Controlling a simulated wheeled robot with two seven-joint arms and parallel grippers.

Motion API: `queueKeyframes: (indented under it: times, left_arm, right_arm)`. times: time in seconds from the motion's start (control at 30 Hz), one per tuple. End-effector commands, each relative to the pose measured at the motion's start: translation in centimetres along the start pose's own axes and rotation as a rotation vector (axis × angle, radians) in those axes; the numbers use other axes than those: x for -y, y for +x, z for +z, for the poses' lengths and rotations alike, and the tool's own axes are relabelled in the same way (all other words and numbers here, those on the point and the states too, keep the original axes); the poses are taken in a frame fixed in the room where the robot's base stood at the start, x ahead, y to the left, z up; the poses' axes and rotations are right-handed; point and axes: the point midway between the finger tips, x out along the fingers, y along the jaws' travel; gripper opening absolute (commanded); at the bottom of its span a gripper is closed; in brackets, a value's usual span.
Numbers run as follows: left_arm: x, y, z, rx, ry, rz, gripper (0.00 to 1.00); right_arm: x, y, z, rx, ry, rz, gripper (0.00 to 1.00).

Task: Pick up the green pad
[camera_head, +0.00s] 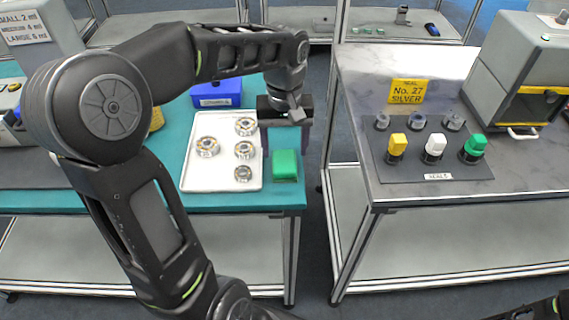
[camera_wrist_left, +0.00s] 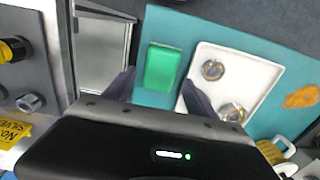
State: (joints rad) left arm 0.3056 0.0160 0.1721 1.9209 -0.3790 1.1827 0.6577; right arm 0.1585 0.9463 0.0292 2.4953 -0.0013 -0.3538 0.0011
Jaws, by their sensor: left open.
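The green pad (camera_head: 285,165) is a small green block lying on the teal table top, just right of the white tray. It also shows in the left wrist view (camera_wrist_left: 162,68), between and beyond the two fingers. My left gripper (camera_head: 285,138) is open and empty, above and slightly behind the pad in the head view. In the left wrist view the left gripper's fingers (camera_wrist_left: 160,92) stand apart on either side of the pad, without visible contact. My right gripper is not clearly in view; only a dark bit of arm shows at the bottom right corner of the head view.
A white tray (camera_head: 188,175) with several round metal bearings lies beside the pad. A blue box (camera_head: 216,93) stands behind. The teal table's right edge is close to the pad. Across a gap, a grey bench (camera_head: 405,65) holds seals with yellow, white and green tops.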

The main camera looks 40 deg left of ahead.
Motion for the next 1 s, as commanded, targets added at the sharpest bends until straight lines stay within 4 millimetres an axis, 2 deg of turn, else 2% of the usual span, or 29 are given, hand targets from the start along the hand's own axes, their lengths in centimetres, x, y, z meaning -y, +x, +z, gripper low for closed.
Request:
queueKeyframes:
  times: [0.17,0.4,0.5,1.0]
  left_arm:
    - [0.1,0.9,0.1,0.004,0.0,-0.001,0.65]
    - [0.1,4.4,0.1,0.004,0.0,-0.001,0.65]
    - [0.1,5.1,0.1,0.001,0.001,0.0,0.65]
    - [0.1,5.2,0.0,0.0,0.0,0.0,0.65]
  right_arm:
    - [0.1,-0.3,0.0,0.001,0.001,0.001,0.36]
    - [0.3,-0.9,0.1,0.002,0.002,0.003,0.36]
    - [0.3,-0.9,0.1,0.003,0.002,0.003,0.36]
    - [0.3,-0.9,0.1,0.003,0.002,0.003,0.36]
